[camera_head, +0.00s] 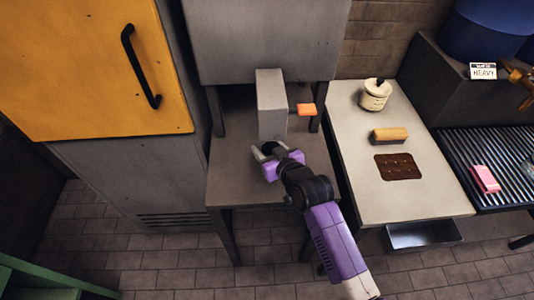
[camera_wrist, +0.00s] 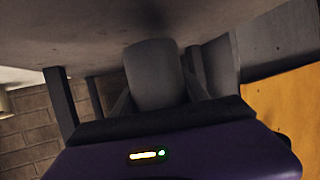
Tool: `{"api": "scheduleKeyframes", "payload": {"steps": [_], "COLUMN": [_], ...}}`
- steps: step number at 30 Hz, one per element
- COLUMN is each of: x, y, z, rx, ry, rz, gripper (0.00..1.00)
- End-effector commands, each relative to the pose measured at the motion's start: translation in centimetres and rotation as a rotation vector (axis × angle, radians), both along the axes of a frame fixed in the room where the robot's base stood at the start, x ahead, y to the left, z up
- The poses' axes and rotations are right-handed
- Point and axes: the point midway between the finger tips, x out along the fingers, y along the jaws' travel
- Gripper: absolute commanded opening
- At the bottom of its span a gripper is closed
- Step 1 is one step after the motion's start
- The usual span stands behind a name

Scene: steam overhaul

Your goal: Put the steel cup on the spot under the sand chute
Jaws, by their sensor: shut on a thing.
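My gripper (camera_head: 268,151) is shut on the steel cup (camera_head: 270,147), low over the small grey table (camera_head: 230,180). In the head view only the cup's dark round mouth shows between the fingers. In the wrist view, which is upside down, the grey cup (camera_wrist: 154,75) stands between the two fingers, its base close to the tabletop. The grey sand chute (camera_head: 271,103) hangs down from the big hopper, and its lower end is just behind the cup. The spot under the chute is hidden, and I cannot tell whether the cup touches the table.
An orange lever (camera_head: 305,109) sticks out right of the chute. Dark hopper legs (camera_head: 216,112) stand at both sides. An orange-doored cabinet (camera_head: 80,70) is on the left. The pale right-hand table (camera_head: 410,205) holds a lidded jar (camera_head: 375,97), a tan block (camera_head: 389,134) and a brown patch.

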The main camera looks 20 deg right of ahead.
Motion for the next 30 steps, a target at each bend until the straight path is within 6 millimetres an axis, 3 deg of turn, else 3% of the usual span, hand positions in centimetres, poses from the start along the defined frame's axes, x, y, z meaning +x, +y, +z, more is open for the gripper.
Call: {"api": "scheduleKeyframes", "payload": {"steps": [6, 19, 20, 22, 23, 30], "x": [-0.1, -0.1, -0.1, -0.1, -0.1, -0.1], "y": [0.0, 0.0, 0.0, 0.0, 0.0, 0.0], "z": [-2.8, -3.5, -3.5, -3.4, -3.4, -3.4], "rx": [0.001, 0.001, 0.001, 0.001, 0.001, 0.001], "ry": [0.002, 0.000, 0.001, 0.001, 0.001, 0.001], "rz": [0.000, 0.000, 0.000, 0.000, 0.000, 0.000], "gripper": [0.09, 0.09, 0.55, 0.69, 0.73, 0.73]}}
